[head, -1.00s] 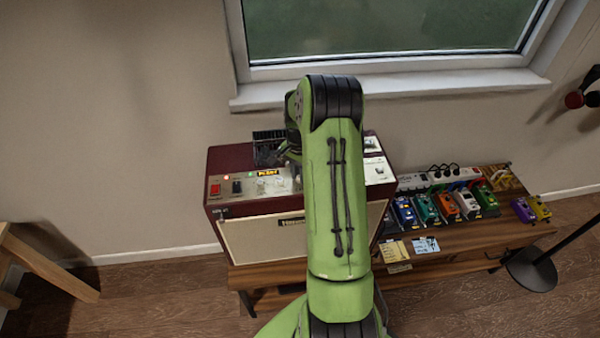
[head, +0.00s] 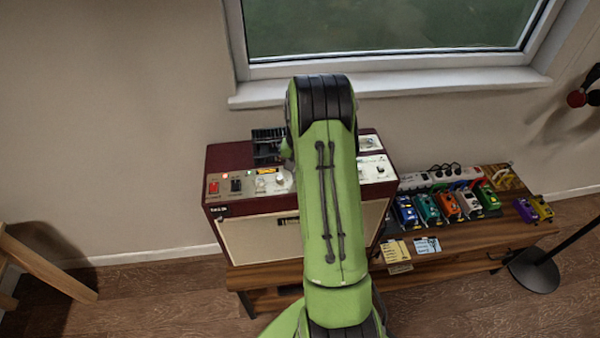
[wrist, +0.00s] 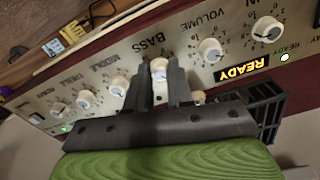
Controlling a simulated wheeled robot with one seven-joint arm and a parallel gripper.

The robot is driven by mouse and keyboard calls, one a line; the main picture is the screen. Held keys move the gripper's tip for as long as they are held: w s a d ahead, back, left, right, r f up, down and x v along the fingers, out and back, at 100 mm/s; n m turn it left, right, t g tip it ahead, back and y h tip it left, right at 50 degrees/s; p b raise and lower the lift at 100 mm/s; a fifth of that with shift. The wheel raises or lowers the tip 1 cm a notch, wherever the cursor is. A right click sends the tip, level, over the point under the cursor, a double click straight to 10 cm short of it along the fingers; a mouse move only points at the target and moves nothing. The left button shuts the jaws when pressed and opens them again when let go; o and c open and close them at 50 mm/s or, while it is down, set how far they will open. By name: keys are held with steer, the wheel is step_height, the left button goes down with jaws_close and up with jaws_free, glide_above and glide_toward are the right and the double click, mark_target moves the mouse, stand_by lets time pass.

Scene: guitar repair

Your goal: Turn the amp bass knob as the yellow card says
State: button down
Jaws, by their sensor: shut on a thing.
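The amp (head: 245,200) is dark red with a cream front and a pale control panel, and it also shows in the wrist view. In the wrist view the cream bass knob (wrist: 159,67) sits by the BASS label, between my gripper's two dark fingers (wrist: 160,78). My gripper is shut on this knob. The fingers cover the knob's sides, and I cannot read its setting. The yellow card (head: 391,251) lies on the bench right of the amp; its writing is too small to read. My arm hides the gripper in the head view.
Neighbouring knobs stand close on both sides, such as the volume knob (wrist: 210,49) and the middle knob (wrist: 119,86). A lit READY display (wrist: 242,70) is on the panel. A pale blue card (head: 427,245) and several pedals (head: 448,206) lie on the bench.

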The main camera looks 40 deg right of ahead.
steer(key=n+b, duration=0.1)
steer(key=n, duration=0.4)
steer(key=shift+n, duration=0.4)
stand_by(0.3)
steer(key=c, duration=1)
jaws_free()
steer(key=shift+r, duration=0.1)
step_height(320, 180, up, 16)
steer(key=p, duration=0.1)
steer(key=shift+f, duration=0.2)
